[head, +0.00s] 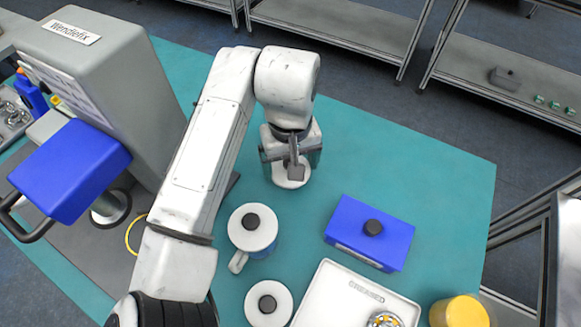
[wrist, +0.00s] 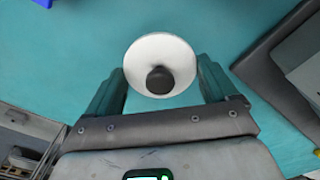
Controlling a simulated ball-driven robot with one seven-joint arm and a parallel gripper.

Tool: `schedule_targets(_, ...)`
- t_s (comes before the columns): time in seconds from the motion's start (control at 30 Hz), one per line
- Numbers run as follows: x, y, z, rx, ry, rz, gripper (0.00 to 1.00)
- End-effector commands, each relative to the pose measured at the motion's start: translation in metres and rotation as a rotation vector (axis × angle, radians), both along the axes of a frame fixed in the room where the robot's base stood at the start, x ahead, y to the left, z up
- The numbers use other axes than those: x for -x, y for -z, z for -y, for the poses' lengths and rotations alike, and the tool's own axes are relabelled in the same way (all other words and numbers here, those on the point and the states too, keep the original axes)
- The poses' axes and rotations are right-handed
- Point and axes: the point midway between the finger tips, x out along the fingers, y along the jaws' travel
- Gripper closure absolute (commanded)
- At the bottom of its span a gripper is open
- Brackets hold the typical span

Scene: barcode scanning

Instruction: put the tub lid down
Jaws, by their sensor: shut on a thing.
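A round white tub lid (wrist: 160,50) with a black knob (wrist: 160,80) lies between the fingers of my gripper (wrist: 160,88) in the wrist view. My gripper is shut on this lid. In the head view my gripper (head: 291,160) hangs over the teal table, and part of the lid (head: 289,183) shows below it. The fingers partly hide the lid there. I cannot tell how high it is above the table.
A white-lidded vessel with a handle (head: 250,240) and another white knobbed lid (head: 268,290) are nearer. A blue knobbed box (head: 345,225), white tray (head: 325,290) and yellow cylinder (head: 460,312) are at right. A grey machine (head: 135,90) stands left. The teal table (head: 430,180) is clear beyond the blue box.

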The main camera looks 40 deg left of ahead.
Motion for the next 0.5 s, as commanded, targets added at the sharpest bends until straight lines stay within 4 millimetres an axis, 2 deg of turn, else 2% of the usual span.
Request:
schedule_targets(0.3, -0.004, 0.032, -0.004, 0.000, -0.001, -0.002, 0.43)
schedule_targets(0.5, -0.005, 0.038, -0.004, -0.001, 0.000, 0.001, 0.42)
